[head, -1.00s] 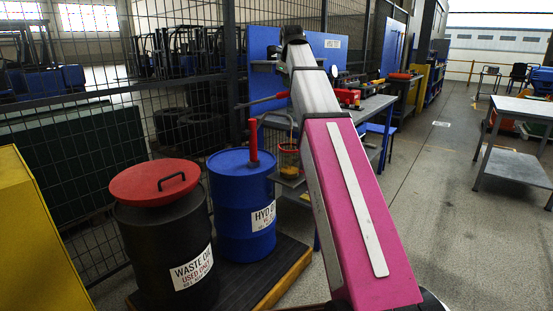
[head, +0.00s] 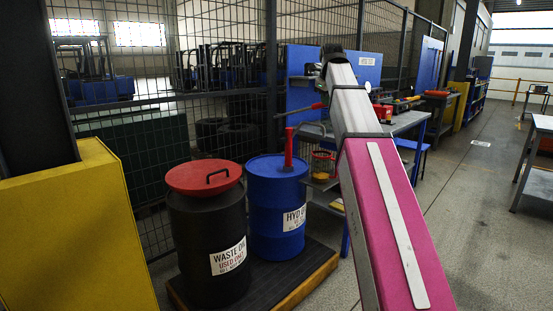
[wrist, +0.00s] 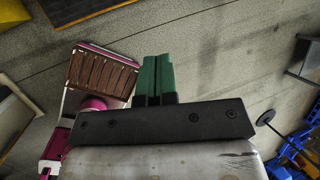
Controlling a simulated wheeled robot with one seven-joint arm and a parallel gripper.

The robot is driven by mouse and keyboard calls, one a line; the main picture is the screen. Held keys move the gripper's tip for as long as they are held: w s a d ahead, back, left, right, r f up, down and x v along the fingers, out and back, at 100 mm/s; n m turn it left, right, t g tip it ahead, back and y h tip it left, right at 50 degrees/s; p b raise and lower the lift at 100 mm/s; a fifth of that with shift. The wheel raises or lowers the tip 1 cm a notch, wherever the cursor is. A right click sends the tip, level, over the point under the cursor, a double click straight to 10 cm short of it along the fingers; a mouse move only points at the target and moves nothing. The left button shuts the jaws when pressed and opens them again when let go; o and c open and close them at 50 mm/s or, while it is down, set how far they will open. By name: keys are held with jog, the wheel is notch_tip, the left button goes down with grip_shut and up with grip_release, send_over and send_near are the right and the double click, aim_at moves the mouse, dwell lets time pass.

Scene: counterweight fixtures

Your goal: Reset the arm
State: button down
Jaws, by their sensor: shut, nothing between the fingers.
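My arm, pink and grey, reaches forward and up through the middle of the head view. Its far end is dark and small near the blue panel, and the fingers cannot be made out there. In the wrist view my gripper (wrist: 157,60) shows two green fingers side by side, pressed together with nothing between them. Bare concrete floor (wrist: 215,60) lies beyond the fingertips, and they touch nothing visible.
A black waste-oil drum (head: 207,240) with a red lid and a blue drum (head: 277,215) stand on a low pallet (head: 300,290) left of my arm. A yellow cabinet (head: 75,235) is at far left. A workbench (head: 408,122) stands behind my arm. Open floor lies right.

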jog(key=s+f+n+g, duration=0.15)
jog(key=f+n, duration=0.25)
jog(key=f, duration=0.7)
jog(key=s+f+n, duration=0.3)
jog(key=f+n, duration=0.2)
jog(key=f, duration=0.7)
jog(key=s+f+n+g, duration=0.1)
jog(key=s+f+n, duration=0.25)
jog(key=f, duration=0.75)
jog(key=s+f+n+g, duration=0.1)
jog(key=s+f+n, duration=0.6)
jog(key=f, duration=0.5)
jog(key=s+f+n+g, duration=0.1)
jog(key=s+f+n, duration=0.7)
jog(key=s+f, duration=0.3)
notch_tip(320, 180, down, 3)
jog(key=shift+r, duration=0.2)
